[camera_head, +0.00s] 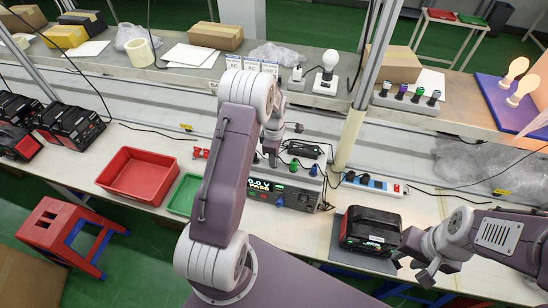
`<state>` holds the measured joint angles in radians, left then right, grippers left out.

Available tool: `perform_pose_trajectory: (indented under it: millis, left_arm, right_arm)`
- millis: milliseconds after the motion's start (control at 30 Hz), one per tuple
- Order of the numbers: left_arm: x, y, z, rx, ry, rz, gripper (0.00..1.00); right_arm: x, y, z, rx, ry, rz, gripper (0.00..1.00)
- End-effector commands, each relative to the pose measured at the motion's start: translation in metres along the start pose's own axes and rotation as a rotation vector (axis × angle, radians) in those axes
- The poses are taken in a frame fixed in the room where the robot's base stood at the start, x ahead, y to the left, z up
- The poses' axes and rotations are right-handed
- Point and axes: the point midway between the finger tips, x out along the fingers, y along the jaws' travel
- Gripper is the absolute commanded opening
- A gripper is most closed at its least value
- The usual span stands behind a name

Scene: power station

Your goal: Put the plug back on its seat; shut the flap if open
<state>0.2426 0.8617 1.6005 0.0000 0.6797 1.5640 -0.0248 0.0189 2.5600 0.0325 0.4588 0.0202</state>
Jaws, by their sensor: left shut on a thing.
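The tester (290,190) stands on the bench in the middle, with a lit display reading PASS. A green plug (294,165) and a blue plug (313,170) stand upright along its top. My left gripper (284,134) is above and behind the tester, mostly hidden by my own arm. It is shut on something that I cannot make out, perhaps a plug. No open flap can be made out; the tester's left part is hidden behind my arm. My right gripper (412,262) is open and empty, beside the black battery pack (370,230).
A red tray (138,176) and a green tray (184,195) lie left of the tester. A power strip (368,184) with cables lies to the right. Another row of plugs (407,94) stands on the shelf. Black packs (68,122) stand at the left.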

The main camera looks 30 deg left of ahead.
Motion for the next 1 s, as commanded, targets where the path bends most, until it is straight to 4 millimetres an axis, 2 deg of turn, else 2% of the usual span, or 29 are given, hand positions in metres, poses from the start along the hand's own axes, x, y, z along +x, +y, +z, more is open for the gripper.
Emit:
perform_pose_trajectory:
  millis: [533,567,633,1000]
  left_arm:
    - [0.0018,-0.0008,-0.0008,0.000,0.000,0.000,0.00]
    - [0.0015,-0.0008,-0.0008,0.000,0.000,0.000,0.26]
    - [0.0014,-0.0008,-0.0008,0.000,0.000,0.000,0.46]
    - [-0.0026,0.0000,-0.0008,0.000,0.000,0.003,0.46]
  right_arm:
    - [0.0005,0.0000,0.0001,0.000,0.000,0.000,0.33]
    - [0.0002,0.0000,0.0000,0.000,0.000,0.000,0.33]
    - [0.0001,0.0000,0.0000,0.000,0.000,0.000,0.33]
    - [0.0031,0.0001,0.0003,0.000,0.000,0.000,0.33]
